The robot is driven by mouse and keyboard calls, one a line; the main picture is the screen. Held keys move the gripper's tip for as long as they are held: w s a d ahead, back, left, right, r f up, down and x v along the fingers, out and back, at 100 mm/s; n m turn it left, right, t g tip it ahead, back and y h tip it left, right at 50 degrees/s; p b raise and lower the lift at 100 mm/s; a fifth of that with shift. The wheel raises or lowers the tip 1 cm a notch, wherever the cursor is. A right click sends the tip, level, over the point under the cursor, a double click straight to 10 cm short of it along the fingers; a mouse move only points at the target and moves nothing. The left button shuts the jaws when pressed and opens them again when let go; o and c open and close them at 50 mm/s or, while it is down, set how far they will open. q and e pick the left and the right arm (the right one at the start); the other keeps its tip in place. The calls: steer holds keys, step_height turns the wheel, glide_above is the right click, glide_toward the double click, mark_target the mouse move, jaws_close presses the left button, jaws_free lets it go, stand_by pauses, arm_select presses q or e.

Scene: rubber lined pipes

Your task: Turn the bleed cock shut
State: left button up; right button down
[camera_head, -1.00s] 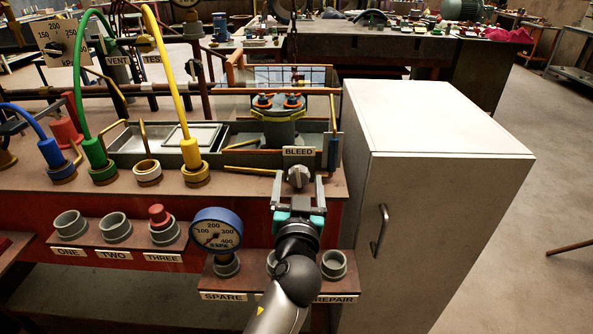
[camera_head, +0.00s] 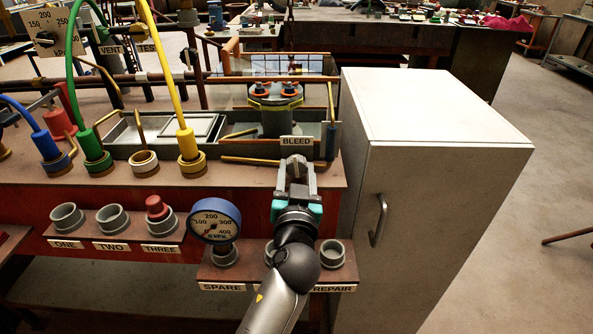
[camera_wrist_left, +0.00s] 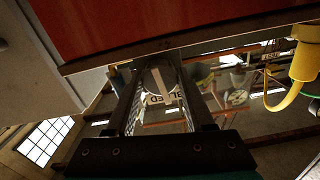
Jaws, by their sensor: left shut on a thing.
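The bleed cock (camera_head: 297,168) is a grey knob below the BLEED label (camera_head: 296,141) at the front edge of the bench, mostly covered by my fingers in the head view. My left gripper (camera_head: 296,174) reaches it from the front and is shut on it, one finger on each side. In the left wrist view the pale knob (camera_wrist_left: 158,82) shows between the two dark fingers, with the label just beyond it. Which way the cock's handle points is hard to tell. My right gripper is out of view.
A white cabinet (camera_head: 430,140) stands close to the right of my gripper. A blue-rimmed pressure gauge (camera_head: 214,220) sits at the left on the SPARE shelf, beside an empty REPAIR socket (camera_head: 332,253). Yellow (camera_head: 172,80), green (camera_head: 76,90) and blue hoses rise at the left.

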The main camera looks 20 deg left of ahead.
arm_select(q)
jaws_close()
steer(key=shift+m, duration=0.8)
steer(key=o, duration=1)
jaws_free()
steer(key=shift+o, duration=0.2)
